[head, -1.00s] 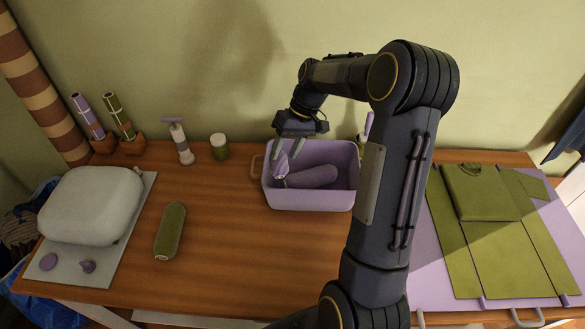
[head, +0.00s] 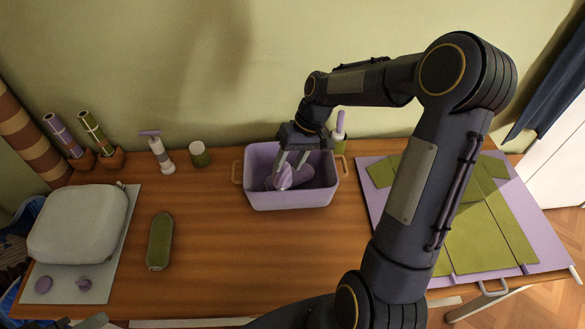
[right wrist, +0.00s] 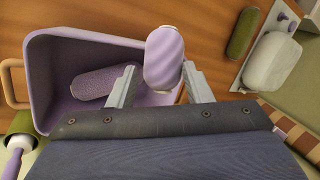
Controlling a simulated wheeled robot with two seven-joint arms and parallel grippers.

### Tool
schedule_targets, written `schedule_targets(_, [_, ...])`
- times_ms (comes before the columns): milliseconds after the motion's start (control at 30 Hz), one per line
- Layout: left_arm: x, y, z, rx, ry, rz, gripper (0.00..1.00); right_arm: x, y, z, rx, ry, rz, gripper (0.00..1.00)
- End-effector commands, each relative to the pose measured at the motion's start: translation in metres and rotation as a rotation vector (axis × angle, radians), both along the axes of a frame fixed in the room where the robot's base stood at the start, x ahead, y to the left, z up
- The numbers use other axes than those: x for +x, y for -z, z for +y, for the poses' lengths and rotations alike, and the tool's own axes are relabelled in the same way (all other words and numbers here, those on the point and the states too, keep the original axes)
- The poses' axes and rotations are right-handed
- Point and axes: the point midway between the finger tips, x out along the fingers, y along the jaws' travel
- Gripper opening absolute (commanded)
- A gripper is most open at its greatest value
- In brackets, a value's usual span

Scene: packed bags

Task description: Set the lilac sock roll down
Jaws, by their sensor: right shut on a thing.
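My right gripper (head: 293,162) is shut on the lilac sock roll (head: 284,177), which has pale stripes. The roll also shows in the right wrist view (right wrist: 164,58), upright between the two fingers. In the head view it overlaps the opening of the lilac bin (head: 290,200); whether it touches the bin is not clear. A darker speckled purple roll (right wrist: 100,82) lies in the bin, and shows partly behind the held roll in the head view (head: 303,173). My left gripper is not in view.
A green roll-shaped case (head: 160,240) lies left of the bin. A grey pouch (head: 78,225) sits on a grey mat. A pump bottle (head: 157,153) and a small jar (head: 200,154) stand behind. A lilac board with green panels (head: 485,225) lies right. Table between case and bin is clear.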

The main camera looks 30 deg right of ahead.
Motion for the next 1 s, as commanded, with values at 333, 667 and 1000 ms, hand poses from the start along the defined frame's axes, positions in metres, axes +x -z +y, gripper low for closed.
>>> schedule_targets(333, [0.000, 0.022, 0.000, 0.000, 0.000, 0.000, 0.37, 0.047, 0.054, -0.028, 0.001, 0.001, 0.000, 0.06])
schedule_targets(667, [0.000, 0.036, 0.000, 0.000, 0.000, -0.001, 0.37, 0.058, 0.082, -0.035, 0.001, 0.001, 0.003, 0.05])
schedule_targets(1000, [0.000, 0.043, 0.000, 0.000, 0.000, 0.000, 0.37, 0.058, 0.097, -0.034, 0.000, 0.000, 0.000, 0.05])
